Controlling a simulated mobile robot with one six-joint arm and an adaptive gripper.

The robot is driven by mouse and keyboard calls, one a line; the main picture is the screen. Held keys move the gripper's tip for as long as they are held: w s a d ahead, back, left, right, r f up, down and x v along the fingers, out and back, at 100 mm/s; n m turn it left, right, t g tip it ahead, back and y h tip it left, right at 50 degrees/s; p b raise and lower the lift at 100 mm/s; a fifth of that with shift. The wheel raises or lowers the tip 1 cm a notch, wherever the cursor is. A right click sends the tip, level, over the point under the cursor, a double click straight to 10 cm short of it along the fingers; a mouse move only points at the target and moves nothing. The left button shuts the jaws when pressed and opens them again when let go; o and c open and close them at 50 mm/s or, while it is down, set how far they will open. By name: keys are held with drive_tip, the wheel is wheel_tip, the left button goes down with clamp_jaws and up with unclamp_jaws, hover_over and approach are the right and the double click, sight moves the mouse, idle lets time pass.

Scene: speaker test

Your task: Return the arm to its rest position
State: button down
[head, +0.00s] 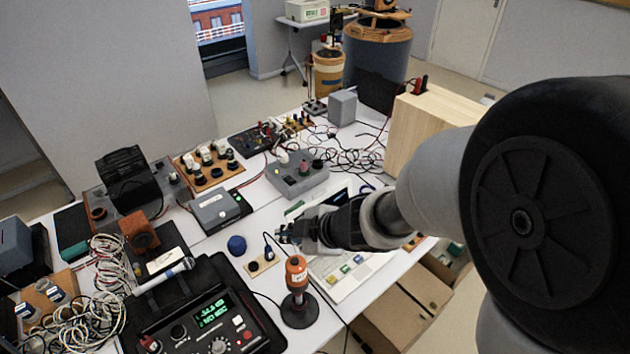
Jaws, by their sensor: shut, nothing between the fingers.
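My arm reaches in from the right in the head view. My gripper (284,232) is at its far end, above the white table (262,190), and points left. Its fingers are small in the picture and shut, with no object seen between them. The gripper is above and behind an orange-topped post on a round dark base (298,290), near a white panel with coloured keys (350,275). My forearm hides part of the table's right side.
A black instrument with a green display (212,312) stands at the front. A blue knob (237,245), grey boxes (300,173) and tangled cables (95,265) crowd the table. A tall wooden box (428,125) stands behind my arm. Cardboard boxes (400,305) lie below the table's right edge.

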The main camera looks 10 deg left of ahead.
drive_tip(key=w+d+r+m+t+h, duration=0.45)
drive_tip(key=d+r, duration=0.25)
drive_tip(key=d, duration=0.4)
drive_tip(key=s+d+r+m+h+b, duration=0.1)
drive_tip(key=d+r+m+h, duration=0.1)
drive_tip(key=d+m, duration=0.3)
drive_tip(key=s+d+r+m+h, duration=0.1)
drive_tip(key=s+d+r+m, duration=0.1)
drive_tip(key=d, duration=0.5)
drive_tip(key=s+d+m+g+h, duration=0.2)
drive_tip(key=s+d+m, duration=0.4)
drive_tip(key=s, duration=0.3)
drive_tip(key=s+a+f+m+g+y+b, duration=0.1)
drive_tip(key=s+m+g, duration=0.1)
drive_tip(key=s, duration=0.9)
drive_tip(key=shift+s+a+m, duration=0.3)
drive_tip(key=shift+s+m, duration=0.1)
drive_tip(key=shift+m, duration=0.45)
